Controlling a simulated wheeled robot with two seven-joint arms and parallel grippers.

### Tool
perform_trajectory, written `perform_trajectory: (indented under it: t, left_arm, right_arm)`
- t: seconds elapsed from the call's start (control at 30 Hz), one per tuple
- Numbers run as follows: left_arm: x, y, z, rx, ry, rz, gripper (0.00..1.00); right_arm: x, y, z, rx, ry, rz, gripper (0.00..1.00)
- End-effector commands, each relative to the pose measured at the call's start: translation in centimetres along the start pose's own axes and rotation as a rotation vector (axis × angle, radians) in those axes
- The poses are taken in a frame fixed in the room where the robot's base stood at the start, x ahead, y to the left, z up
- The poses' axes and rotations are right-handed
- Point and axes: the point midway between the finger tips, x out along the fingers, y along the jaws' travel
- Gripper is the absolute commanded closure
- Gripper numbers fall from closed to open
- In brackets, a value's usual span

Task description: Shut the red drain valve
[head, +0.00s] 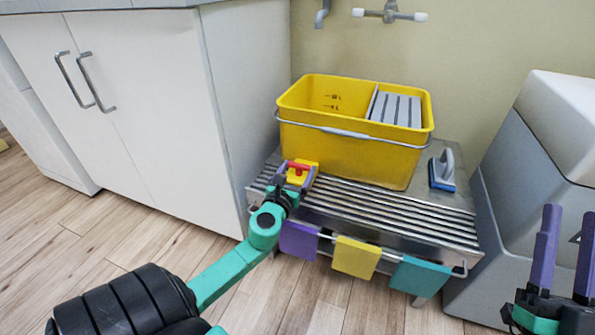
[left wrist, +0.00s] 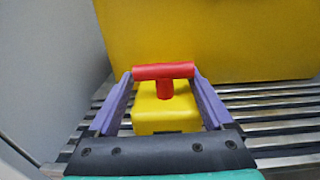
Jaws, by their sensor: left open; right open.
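The red drain valve (left wrist: 164,72) is a T-shaped handle on a yellow block (left wrist: 165,112) at the front of the yellow bucket (head: 352,153). In the head view the red handle (head: 298,167) shows at the bucket's lower left. My left gripper (head: 297,174) is open, with a purple finger on each side of the valve. In the left wrist view its fingertips (left wrist: 163,76) lie close to the two ends of the red crossbar; I cannot tell whether they touch it. The crossbar lies sideways between the fingers. My right gripper (head: 567,232) is open and empty at the right edge.
The bucket stands on a slatted metal bench (head: 420,220). A blue-and-grey brush (head: 442,171) stands to its right. Purple, yellow (head: 356,257) and teal cloths hang on the front rail. A white cabinet (head: 150,90) is at left, a grey bin (head: 540,170) at right.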

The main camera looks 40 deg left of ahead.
Motion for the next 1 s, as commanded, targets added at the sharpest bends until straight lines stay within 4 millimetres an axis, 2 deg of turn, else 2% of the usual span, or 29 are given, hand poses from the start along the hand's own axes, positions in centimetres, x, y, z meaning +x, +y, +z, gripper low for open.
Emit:
perform_trajectory:
  t: [0.03,0.43,0.57,0.67,0.8,0.9,0.97,1.0]
  left_arm:
    - [0.1,-0.4,0.9,-0.004,-0.016,-0.010,0.00]
    - [0.0,-0.4,0.5,-0.004,-0.009,-0.011,0.00]
    - [-0.8,-0.4,0.3,-0.004,-0.004,-0.011,0.00]
    - [-2.2,-0.3,0.2,-0.003,-0.003,-0.010,0.00]
    - [-5.1,-0.3,0.2,-0.003,-0.003,-0.010,0.00]
    - [-7.4,-0.3,0.1,-0.002,-0.004,-0.009,0.00]
    - [-8.9,-0.3,0.1,-0.003,-0.004,-0.009,0.00]
    - [-9.7,-0.3,0.1,-0.002,-0.005,-0.009,0.00]
  right_arm:
    - [0.1,0.0,-0.1,0.000,0.001,0.000,0.50]
    - [0.1,0.0,-0.1,0.000,0.002,0.000,0.50]
    - [0.1,0.0,-0.1,0.001,0.000,0.000,0.50]
    - [0.1,0.0,0.3,0.006,-0.016,0.003,0.50]
    - [-1.1,0.1,2.3,0.019,-0.073,0.014,0.50]
    - [-1.6,0.1,2.8,0.017,-0.083,0.014,0.50]
    - [-1.5,0.0,2.3,0.009,-0.065,0.009,0.50]
    - [-0.5,-0.1,0.6,-0.003,-0.009,-0.003,0.50]
